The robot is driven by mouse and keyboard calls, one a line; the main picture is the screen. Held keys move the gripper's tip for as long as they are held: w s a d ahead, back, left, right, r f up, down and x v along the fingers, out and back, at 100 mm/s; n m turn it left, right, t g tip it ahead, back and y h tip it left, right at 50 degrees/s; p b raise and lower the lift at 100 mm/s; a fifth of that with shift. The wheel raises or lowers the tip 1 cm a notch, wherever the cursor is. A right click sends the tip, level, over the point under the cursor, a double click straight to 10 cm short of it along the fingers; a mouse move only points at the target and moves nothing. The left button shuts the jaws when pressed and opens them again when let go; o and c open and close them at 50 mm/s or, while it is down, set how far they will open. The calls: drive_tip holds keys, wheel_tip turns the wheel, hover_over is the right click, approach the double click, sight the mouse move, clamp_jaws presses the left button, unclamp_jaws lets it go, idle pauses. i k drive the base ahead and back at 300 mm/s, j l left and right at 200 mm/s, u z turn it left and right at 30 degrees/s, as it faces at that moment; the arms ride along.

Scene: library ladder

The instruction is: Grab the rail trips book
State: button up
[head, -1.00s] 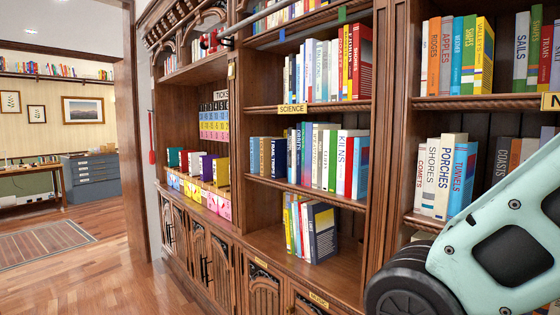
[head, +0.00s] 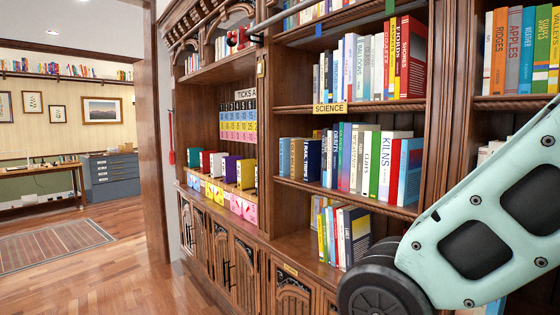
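Books stand in the science section: an upper row (head: 368,62), a middle row (head: 352,160) and a short lower row (head: 342,232). Many spines are too small or too slanted to read. My gripper is not in view; only a pale green link of my arm shows at the lower right, hiding part of the right-hand shelves.
A wooden bookcase with a science label (head: 330,108) fills the middle and right. A horizontal rail (head: 302,16) runs across its top. Left are coloured boxes (head: 228,168), a doorway, grey drawers (head: 112,176) and a rug (head: 52,244). The wooden floor (head: 130,275) in front is clear.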

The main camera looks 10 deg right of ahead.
sight(313, 152)
drive_tip(key=i+j+u, duration=0.35)
drive_tip(key=i, duration=0.4)
drive_tip(key=i+u, duration=0.4)
drive_tip(key=i, duration=0.35)
drive_tip(key=i+j+z, duration=0.1)
drive_tip(key=i+z, duration=0.25)
drive_tip(key=i+j+z, duration=0.2)
drive_tip(key=i+z, duration=0.15)
drive_tip(key=i, duration=0.1)
